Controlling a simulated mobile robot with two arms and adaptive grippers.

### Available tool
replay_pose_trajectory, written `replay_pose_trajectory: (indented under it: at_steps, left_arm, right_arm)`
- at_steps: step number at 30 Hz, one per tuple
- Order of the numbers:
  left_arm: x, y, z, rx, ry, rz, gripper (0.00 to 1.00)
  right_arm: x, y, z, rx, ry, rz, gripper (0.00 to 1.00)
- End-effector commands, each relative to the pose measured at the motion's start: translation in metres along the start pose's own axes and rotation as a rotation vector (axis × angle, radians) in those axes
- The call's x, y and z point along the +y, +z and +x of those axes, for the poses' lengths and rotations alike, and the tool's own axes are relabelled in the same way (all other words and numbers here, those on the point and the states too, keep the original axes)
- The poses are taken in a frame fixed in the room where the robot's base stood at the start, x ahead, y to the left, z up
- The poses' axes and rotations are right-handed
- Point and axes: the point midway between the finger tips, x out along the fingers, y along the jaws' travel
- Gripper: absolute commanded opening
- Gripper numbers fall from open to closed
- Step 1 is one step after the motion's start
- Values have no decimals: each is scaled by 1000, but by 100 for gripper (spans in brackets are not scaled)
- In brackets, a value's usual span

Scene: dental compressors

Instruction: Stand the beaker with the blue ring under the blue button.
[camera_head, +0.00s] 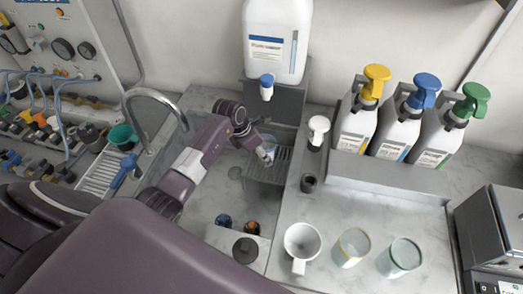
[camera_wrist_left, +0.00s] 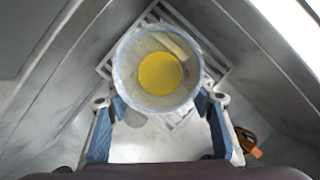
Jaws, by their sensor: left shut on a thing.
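My left gripper (camera_head: 262,147) is shut on a pale beaker (camera_head: 269,156) with a bluish rim. The beaker also shows in the left wrist view (camera_wrist_left: 124,72), between the blue finger pads, with yellow at its bottom inside. It is over or on the slatted drip grate (camera_head: 280,172); I cannot tell whether it touches it. A blue button (camera_head: 267,80) sits on the white tap of a large white canister (camera_head: 277,40), above and behind the gripper. The beaker appears roughly in line below the tap. My right gripper is not in view.
A white mug (camera_head: 302,242), a yellow-ringed beaker (camera_head: 352,246) and a green-ringed beaker (camera_head: 401,257) stand on the right counter. Pump bottles with yellow (camera_head: 376,78), blue (camera_head: 425,88) and green (camera_head: 473,100) heads stand behind. A curved metal faucet (camera_head: 150,95) is left of the arm.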

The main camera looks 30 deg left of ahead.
Motion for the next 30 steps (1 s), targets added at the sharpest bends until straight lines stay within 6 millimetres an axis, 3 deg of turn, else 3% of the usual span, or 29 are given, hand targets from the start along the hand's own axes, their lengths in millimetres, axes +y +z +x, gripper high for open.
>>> replay_pose_trajectory:
  at_steps: [8, 9, 14, 25, 30]
  left_arm:
    - [1, -1, 2, -1, 2, 1, 24]
    - [1, -2, 3, 0, 2, 0, 49]
    - [0, -1, 2, -1, 1, 0, 66]
    - [1, 0, -3, -1, 2, 0, 66]
    - [2, -1, -27, -2, 6, 3, 66]
  right_arm:
    - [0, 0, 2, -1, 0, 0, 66]
    - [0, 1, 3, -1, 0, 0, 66]
    - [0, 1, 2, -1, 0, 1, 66]
    - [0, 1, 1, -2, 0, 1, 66]
    - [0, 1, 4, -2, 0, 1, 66]
